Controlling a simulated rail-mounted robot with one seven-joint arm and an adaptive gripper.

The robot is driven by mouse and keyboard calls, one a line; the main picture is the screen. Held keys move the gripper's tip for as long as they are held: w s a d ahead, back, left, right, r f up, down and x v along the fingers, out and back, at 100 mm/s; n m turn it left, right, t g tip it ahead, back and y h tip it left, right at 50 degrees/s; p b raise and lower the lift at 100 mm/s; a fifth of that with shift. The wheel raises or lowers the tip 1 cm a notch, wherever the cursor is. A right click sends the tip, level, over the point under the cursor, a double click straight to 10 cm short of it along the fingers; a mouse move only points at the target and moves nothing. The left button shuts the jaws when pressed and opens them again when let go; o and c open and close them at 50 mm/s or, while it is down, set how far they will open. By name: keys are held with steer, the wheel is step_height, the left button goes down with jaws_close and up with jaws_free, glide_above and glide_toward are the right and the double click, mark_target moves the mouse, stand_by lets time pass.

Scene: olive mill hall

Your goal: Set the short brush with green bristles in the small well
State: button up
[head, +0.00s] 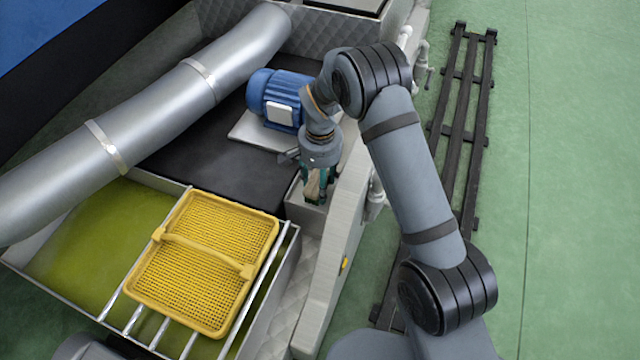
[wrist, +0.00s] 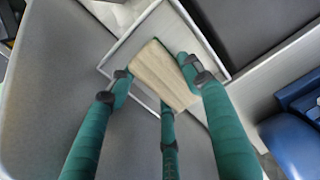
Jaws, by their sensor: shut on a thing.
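My gripper (head: 320,186) has green fingers and is shut on a pale wooden brush (head: 313,193). In the wrist view the fingers (wrist: 162,88) close around the brush's wooden body (wrist: 160,72). The brush is over or partly inside the small well (wrist: 118,60), a square box with a pale rim. In the head view the well (head: 296,200) is beside the machine's light side wall. I cannot tell whether the brush touches the well's floor.
A blue motor (head: 279,98) on a pale plate stands just behind my gripper. A yellow mesh basket (head: 205,262) rests on rails over a vat of green liquid (head: 92,232) at lower left. A large silver pipe (head: 150,112) crosses the upper left. A dark rack (head: 466,110) lies on the green floor.

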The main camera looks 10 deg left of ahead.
steer(key=shift+f, duration=0.2)
steer(key=o, duration=1.1)
steer(key=shift+r, duration=0.1)
step_height(320, 180, up, 12)
steer(key=p, duration=0.4)
steer(key=shift+r, duration=0.2)
